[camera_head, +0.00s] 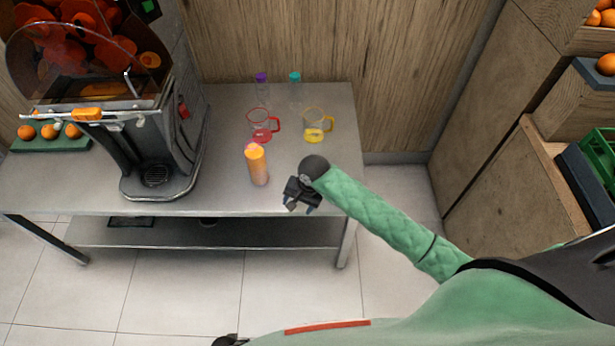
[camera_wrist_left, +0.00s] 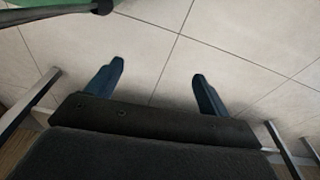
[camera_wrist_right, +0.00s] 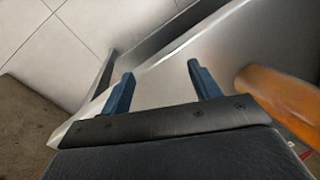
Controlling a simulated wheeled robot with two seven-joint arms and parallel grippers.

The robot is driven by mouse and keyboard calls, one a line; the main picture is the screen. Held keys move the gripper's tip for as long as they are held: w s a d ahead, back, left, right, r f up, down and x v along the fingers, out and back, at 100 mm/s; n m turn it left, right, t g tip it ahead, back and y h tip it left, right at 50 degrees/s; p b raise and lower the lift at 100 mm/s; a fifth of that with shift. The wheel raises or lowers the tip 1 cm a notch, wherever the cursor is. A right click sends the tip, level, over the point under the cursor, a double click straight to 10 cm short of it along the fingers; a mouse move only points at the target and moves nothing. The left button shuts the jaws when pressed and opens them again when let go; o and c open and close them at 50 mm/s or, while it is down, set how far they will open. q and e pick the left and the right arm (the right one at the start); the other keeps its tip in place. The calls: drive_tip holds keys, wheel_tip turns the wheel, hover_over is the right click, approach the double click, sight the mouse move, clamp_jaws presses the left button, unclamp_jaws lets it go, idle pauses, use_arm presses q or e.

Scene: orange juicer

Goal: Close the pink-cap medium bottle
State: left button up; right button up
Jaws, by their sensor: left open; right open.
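The medium bottle (camera_head: 259,170), filled with orange juice, stands upright near the front of the metal table. Its pink cap (camera_head: 253,149) shows at the top; I cannot tell whether it is screwed tight. My right gripper (camera_head: 299,208) is open and empty near the table's front edge, to the right of the bottle and apart from it. In the right wrist view the bottle's orange side (camera_wrist_right: 285,98) shows at the right, outside the open fingers (camera_wrist_right: 160,76). My left gripper (camera_wrist_left: 155,82) is open and empty above the floor in the left wrist view.
A juicer (camera_head: 155,130) stands on the table at the left. The table's right front (camera_head: 335,190) is mostly clear.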

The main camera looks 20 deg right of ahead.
drive_tip(key=w+m, duration=0.1)
drive_tip(key=w+d+r+m, duration=0.1)
drive_tip(key=w, duration=0.1)
drive_tip(key=w+d+r, duration=0.1)
drive_tip(key=w, duration=0.1)
drive_tip(key=shift+d+r+m+g+h, duration=0.2)
drive_tip(key=shift+m+g+h, duration=0.1)
drive_tip(key=shift+m+g, duration=0.1)
drive_tip(key=w+d+r+m, duration=0.2)
drive_tip(key=w+d, duration=0.1)
drive_tip(key=w+d+r+m, duration=0.1)
drive_tip(key=w, duration=0.1)
drive_tip(key=shift+w+d+r+m+g+h, duration=0.1)
drive_tip(key=shift+d+m+g+h, duration=0.2)
drive_tip(key=shift+d+m+h, duration=0.1)
drive_tip(key=shift+w+d+r+m, duration=0.3)
drive_tip(key=shift+w+d+m, duration=0.05)
drive_tip(key=shift+d+m, duration=0.05)
use_arm(q)
drive_tip(key=shift+s+a+f+p, duration=0.15)
drive_tip(key=shift+s+f, duration=0.05)
drive_tip(key=shift+f, duration=0.2)
drive_tip(key=shift+s+a+f+p, duration=0.1)
drive_tip(key=shift+s+f+p, duration=0.1)
drive_tip(key=shift+f, duration=0.15)
use_arm(e)
drive_tip(key=shift+d, duration=0.1)
use_arm(q)
drive_tip(key=shift+w+r, duration=0.15)
